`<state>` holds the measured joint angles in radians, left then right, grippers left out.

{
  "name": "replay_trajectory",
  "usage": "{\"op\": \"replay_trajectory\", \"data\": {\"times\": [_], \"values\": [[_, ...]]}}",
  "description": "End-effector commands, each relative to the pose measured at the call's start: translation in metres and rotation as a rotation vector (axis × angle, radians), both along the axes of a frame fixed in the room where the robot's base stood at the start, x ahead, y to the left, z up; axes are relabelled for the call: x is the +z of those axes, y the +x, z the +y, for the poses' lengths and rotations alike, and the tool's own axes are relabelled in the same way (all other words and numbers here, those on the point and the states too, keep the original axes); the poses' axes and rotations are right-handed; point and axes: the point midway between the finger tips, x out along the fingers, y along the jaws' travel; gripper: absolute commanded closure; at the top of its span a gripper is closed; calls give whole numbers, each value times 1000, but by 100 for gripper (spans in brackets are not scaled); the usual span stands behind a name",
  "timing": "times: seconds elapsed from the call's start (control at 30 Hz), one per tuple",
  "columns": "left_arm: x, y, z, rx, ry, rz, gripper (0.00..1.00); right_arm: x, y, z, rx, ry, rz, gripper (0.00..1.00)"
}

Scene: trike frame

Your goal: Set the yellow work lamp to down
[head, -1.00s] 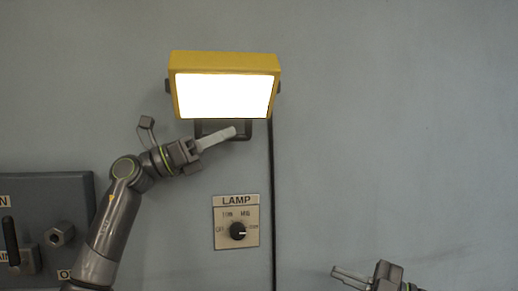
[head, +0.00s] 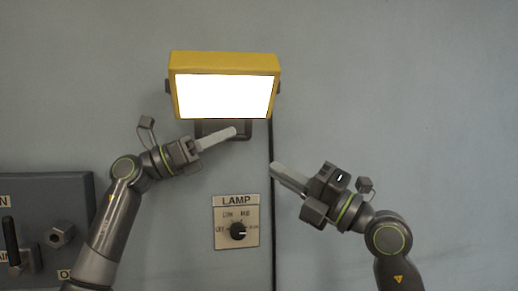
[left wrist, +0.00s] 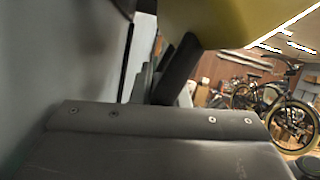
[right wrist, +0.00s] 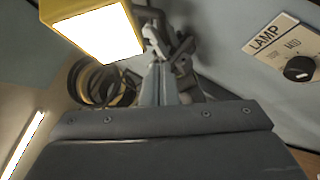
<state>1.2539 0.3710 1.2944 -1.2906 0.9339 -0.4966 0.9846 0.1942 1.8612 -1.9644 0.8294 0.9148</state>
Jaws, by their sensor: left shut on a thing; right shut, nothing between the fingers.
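The yellow work lamp (head: 224,61) is mounted on the wall, its bright white face lit and facing outward. It also shows in the right wrist view (right wrist: 62,10) and overhead in the left wrist view (left wrist: 215,20). A dark bracket (head: 205,128) sits beneath it. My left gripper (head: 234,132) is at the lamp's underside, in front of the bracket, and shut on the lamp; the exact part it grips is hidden. My right gripper (head: 274,167) is shut and empty, below and right of the lamp, its tips by the black cable.
A LAMP panel (head: 220,241) with a black knob (head: 238,231) is below the lamp; its pointer is to the right. A black cable (head: 273,215) runs down the wall. A grey panel (head: 75,205) with a lever is at lower left. The wall at right is clear.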

Motion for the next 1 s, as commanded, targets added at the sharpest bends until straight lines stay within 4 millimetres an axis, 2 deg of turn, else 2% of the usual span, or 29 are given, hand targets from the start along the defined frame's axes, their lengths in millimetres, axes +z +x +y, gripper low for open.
{"op": "replay_trajectory", "data": {"times": [0.2, 0.5, 1.0], "values": [[-2, 1, 0, 1, 4, 4, 100, 20, 21, 41, 4, 1, 1, 100], [-3, 1, 0, 1, 4, 4, 100, 37, 49, 44, 0, -1, 2, 100], [-3, 1, 0, 2, 3, 4, 100, 41, 54, 44, 0, 0, 1, 100]]}}
